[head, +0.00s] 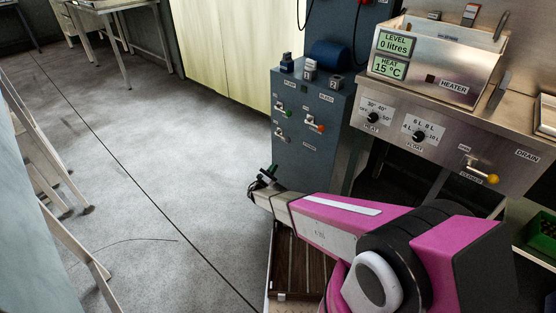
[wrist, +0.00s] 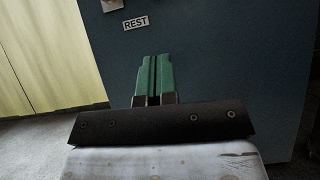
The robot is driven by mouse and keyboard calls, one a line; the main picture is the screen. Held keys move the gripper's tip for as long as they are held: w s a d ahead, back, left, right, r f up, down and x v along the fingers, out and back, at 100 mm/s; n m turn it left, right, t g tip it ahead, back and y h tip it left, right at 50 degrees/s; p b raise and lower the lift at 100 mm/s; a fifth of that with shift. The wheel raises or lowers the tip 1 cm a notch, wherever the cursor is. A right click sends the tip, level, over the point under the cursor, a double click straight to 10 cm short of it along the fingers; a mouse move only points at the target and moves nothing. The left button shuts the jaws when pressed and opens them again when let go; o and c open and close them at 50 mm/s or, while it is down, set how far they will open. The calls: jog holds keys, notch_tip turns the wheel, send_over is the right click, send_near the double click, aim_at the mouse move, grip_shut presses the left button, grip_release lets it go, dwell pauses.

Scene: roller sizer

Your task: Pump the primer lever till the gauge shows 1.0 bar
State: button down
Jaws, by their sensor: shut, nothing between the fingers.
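My gripper (head: 267,173) has green fingers and is low at the left edge of the blue-grey cabinet (head: 318,165). In the wrist view its fingertips (wrist: 153,58) are together and empty, pointing at the cabinet front below a REST label (wrist: 136,23). The cabinet front carries small metal fittings, one with a green end (head: 285,112), one with an orange end (head: 316,126) and a plain one (head: 283,135). I cannot tell which fitting, if any, is the primer lever. No gauge reading is legible. A metal fitting (wrist: 112,5) is cut off at the top of the wrist view.
A steel heater unit (head: 435,70) on the right shows 0 litres and 15 °C, above a panel with FLOAT and HEAT dials and a yellow-ended drain handle (head: 485,177). Open grey floor (head: 130,140) lies left of the cabinet. A table (head: 115,10) stands at the back left.

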jog(key=s+a+r+x, duration=0.1)
jog(key=r+x, duration=0.1)
jog(key=x, duration=0.9)
jog(key=shift+d+r, duration=0.2)
jog(key=shift+r, duration=0.15)
jog(key=shift+r, duration=0.1)
